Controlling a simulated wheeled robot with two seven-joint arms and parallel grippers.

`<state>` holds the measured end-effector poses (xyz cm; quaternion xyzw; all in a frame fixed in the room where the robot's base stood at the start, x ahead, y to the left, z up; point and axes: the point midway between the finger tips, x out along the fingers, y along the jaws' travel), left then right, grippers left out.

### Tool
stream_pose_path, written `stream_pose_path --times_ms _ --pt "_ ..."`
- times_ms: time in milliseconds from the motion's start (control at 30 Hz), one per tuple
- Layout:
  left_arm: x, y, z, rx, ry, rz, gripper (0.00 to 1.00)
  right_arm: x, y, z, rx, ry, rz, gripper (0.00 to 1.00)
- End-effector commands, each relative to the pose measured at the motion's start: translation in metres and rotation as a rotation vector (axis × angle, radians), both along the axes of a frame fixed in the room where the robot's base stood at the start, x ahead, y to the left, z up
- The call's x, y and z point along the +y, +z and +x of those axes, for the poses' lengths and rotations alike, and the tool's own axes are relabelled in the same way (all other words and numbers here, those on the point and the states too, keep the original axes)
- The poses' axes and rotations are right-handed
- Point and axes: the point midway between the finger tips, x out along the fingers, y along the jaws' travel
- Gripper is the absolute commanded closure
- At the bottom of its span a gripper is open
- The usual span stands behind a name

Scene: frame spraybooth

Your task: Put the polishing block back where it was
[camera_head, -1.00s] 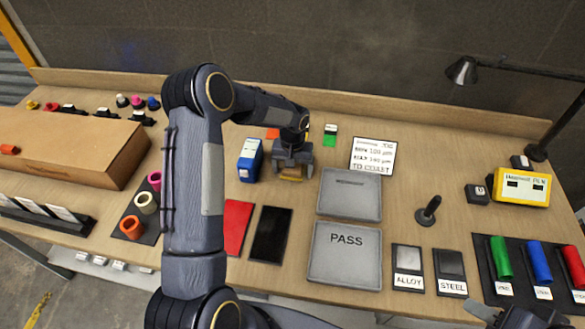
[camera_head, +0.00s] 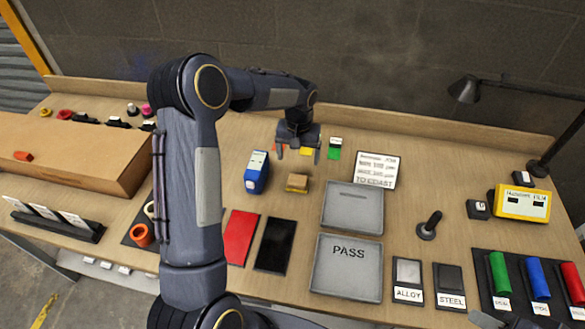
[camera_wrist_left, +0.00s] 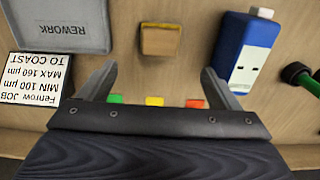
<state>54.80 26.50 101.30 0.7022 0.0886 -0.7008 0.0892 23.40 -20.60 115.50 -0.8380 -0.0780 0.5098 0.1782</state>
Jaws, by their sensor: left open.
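The polishing block, as I take it, is the small tan and brown block (camera_head: 297,183) standing free on the bench, between the blue box and the REWORK tray. It also shows in the left wrist view (camera_wrist_left: 160,40), ahead of the fingertips. My left gripper (camera_head: 298,155) is open and empty, behind the block on the wall side and apart from it. In the left wrist view its two fingers (camera_wrist_left: 158,73) are spread wide with nothing between them. At the bottom right edge of the head view is a grey piece, probably my right gripper (camera_head: 488,319), mostly cut off.
A blue box (camera_head: 256,173) stands left of the block. The grey REWORK tray (camera_head: 352,208) and PASS tray (camera_head: 346,268) lie to the right. Green (camera_wrist_left: 115,98), yellow (camera_wrist_left: 154,101) and red (camera_wrist_left: 194,103) markers lie near my left gripper. A job card (camera_head: 375,171) lies behind the trays.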

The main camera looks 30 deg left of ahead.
Motion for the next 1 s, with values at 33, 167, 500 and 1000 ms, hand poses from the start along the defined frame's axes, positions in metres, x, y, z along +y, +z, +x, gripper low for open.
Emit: stream_pose_path --times_ms 33,167,500,1000 --pt "0.001 0.008 -0.002 -0.007 0.0 -0.002 0.15 0.0 0.0 0.0 0.0 0.0 0.0 0.64" --pt "0.003 0.04 -0.021 -0.042 -0.007 -0.022 0.15 0.0 0.0 0.0 0.0 0.0 0.0 0.64" --pt "-0.003 0.138 -0.137 -0.211 -0.044 -0.129 0.15 0.0 0.0 0.0 0.0 0.0 0.0 0.64" --pt "-0.05 0.15 -0.298 -0.476 -0.092 -0.283 0.15 0.0 0.0 0.0 0.0 0.0 0.0 0.64"
